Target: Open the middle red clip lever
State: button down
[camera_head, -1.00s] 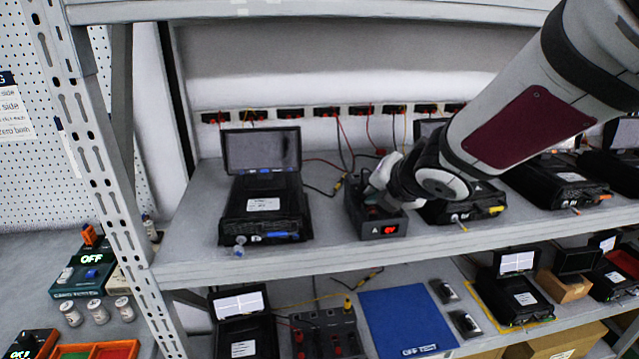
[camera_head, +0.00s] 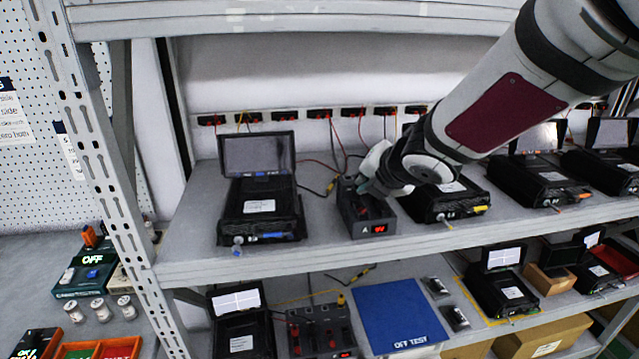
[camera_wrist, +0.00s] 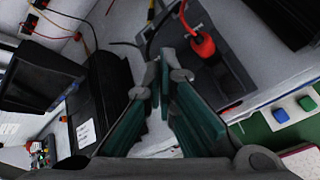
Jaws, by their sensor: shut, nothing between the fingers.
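A small dark grey box (camera_head: 370,222) with a lit red display stands on the upper shelf, between two black units. In the wrist view, a red clip lever (camera_wrist: 204,46) sits in the dark recess of this box (camera_wrist: 238,72), right of my fingertips. My gripper (camera_head: 364,188) is shut and empty over the back of the box. Its teal-padded fingers also show in the wrist view (camera_wrist: 168,70), with the tips apart from the red lever in the picture. Whether they touch the box is unclear. My gripper hides part of the box in the head view.
A black unit with raised lid (camera_head: 258,212) stands left of the box, another black unit (camera_head: 455,200) close on its right. Cables and a row of wall sockets (camera_head: 320,114) lie behind. Below, a grey box with several red parts (camera_head: 320,330) stands beside a blue mat (camera_head: 402,318).

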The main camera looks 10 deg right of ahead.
jog(key=shift+s+r+p, duration=0.15)
jog(key=shift+r+p, duration=0.65)
jog(key=shift+r, duration=0.2)
jog(key=shift+s+r+p, duration=0.15)
jog(key=shift+r+p, duration=0.6)
jog(key=shift+r, duration=0.2)
jog(key=shift+f, duration=0.1)
jog(key=s+d+r+m+g+h, duration=0.1)
jog(key=s+d+r+m+h, duration=0.15)
jog(key=s+m, duration=0.5)
jog(key=s+d+r+m+g+h, duration=0.15)
jog(key=s+r+m, duration=0.25)
jog(key=s+m, duration=0.4)
jog(key=s+a+f+m+g+y, duration=0.1)
jog(key=s+a+m, duration=0.1)
jog(key=s+m, duration=0.4)
jog(key=s+a+f+m+g+y, duration=0.1)
jog(key=s+a+m+y, duration=0.1)
jog(key=s+m, duration=0.4)
jog(key=s, duration=0.2)
jog(key=shift+s+a+f+m, duration=0.35)
jog(key=shift+s, duration=0.05)
